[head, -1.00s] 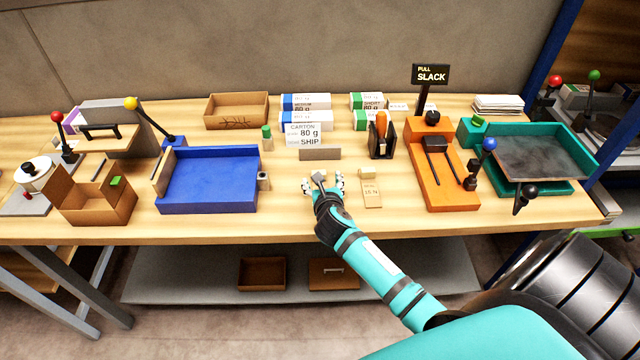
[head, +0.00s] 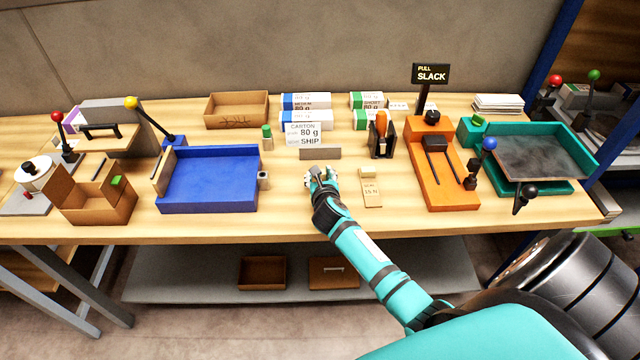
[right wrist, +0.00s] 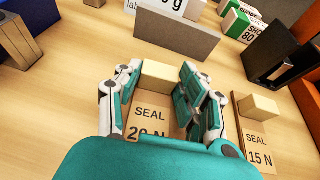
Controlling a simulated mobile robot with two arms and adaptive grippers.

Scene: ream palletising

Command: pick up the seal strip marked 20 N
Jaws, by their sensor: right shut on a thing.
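The seal strip marked 20 N (right wrist: 150,118) lies between the fingers of my right gripper (right wrist: 165,85) in the right wrist view. It is a tan strip with a pale block at its far end, and the gripper is shut on that block. In the head view my right gripper (head: 321,177) is over the table and mostly hides the strip. The seal strip marked 15 N (right wrist: 256,145) lies to the right, apart from the gripper; it also shows in the head view (head: 371,190). My left gripper is not in view.
A grey upright plate (head: 320,154) stands just behind the gripper. A blue tray (head: 208,182) is to the left, and an orange fixture (head: 440,180) to the right. Paper reams (head: 305,120) and a pen holder (head: 382,140) stand behind. The table's front strip is clear.

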